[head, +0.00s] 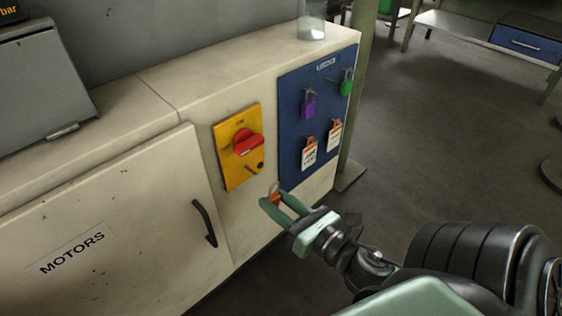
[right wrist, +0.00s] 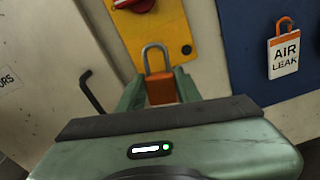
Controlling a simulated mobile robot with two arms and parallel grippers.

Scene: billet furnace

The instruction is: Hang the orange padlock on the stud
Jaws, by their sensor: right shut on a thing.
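The orange padlock (right wrist: 161,88) is upright between the fingers of my right gripper (right wrist: 158,92), its grey shackle pointing up. In the head view my right gripper (head: 277,202) is shut on the padlock (head: 275,197), just below the yellow switch plate and in front of the cabinet face. The yellow plate (head: 226,137) carries a red rotary handle (head: 248,143), with a small dark stud (head: 251,170) sticking out below it. The padlock is apart from the stud. My left gripper is not in view.
A blue lockout board (head: 290,125) right of the plate holds a purple padlock (head: 308,107), a green padlock (head: 347,87) and two white tags (head: 309,154). The MOTORS door (head: 120,230) has a black handle (head: 204,223). A glass jar (head: 312,25) stands on the cabinet top. Open floor lies to the right.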

